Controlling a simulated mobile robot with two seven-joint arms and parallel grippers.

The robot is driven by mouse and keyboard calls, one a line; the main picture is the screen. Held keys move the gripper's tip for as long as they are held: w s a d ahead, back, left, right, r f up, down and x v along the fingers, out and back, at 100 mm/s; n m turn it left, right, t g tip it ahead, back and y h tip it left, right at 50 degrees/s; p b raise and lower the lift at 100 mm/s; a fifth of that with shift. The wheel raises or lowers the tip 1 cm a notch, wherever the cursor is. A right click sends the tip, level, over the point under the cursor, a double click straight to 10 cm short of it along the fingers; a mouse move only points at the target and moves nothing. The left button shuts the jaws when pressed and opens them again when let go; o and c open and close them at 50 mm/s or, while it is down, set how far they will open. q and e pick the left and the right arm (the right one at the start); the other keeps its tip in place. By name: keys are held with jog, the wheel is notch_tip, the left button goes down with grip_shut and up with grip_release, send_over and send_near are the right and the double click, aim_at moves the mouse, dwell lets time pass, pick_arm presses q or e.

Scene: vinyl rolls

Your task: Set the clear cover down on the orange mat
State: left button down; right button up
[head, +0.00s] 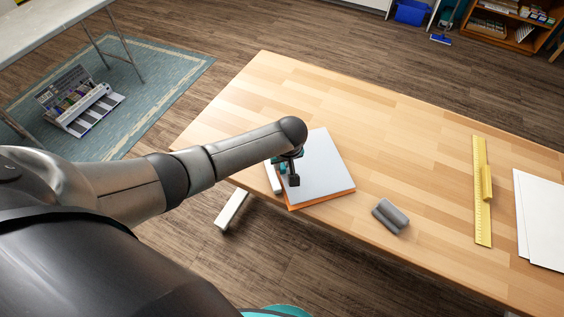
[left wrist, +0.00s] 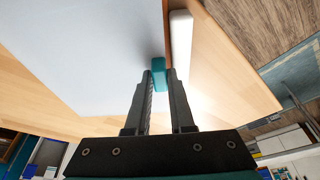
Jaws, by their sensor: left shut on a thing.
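A pale, square sheet (head: 322,165), which I take to be the clear cover, lies over the orange mat (head: 318,201), whose orange shows along the near edge. The cover fills much of the left wrist view (left wrist: 90,50), with a thin strip of orange beside it. A teal tab (left wrist: 158,74) is at the cover's edge, between my left fingers. My left gripper (head: 292,180) is shut on this tab, at the left side of the mat; its fingers show in the left wrist view (left wrist: 161,82). I cannot tell whether the cover touches the mat. My right gripper is out of view.
A white bar (head: 272,177) lies along the mat's left side, near the table edge. Grey rolls (head: 390,216) lie to the right on the wooden table (head: 400,130). A yellow ruler (head: 482,205) and white sheets (head: 543,220) lie farther right. The table's middle is clear.

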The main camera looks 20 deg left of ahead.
pick_arm(q)
jog(key=shift+f, duration=0.3)
jog(key=shift+r, duration=0.15)
jog(key=shift+r+p, duration=0.2)
jog(key=shift+p, duration=0.2)
jog(key=shift+f, duration=0.15)
dwell(0.5)
jog(key=shift+f, duration=0.2)
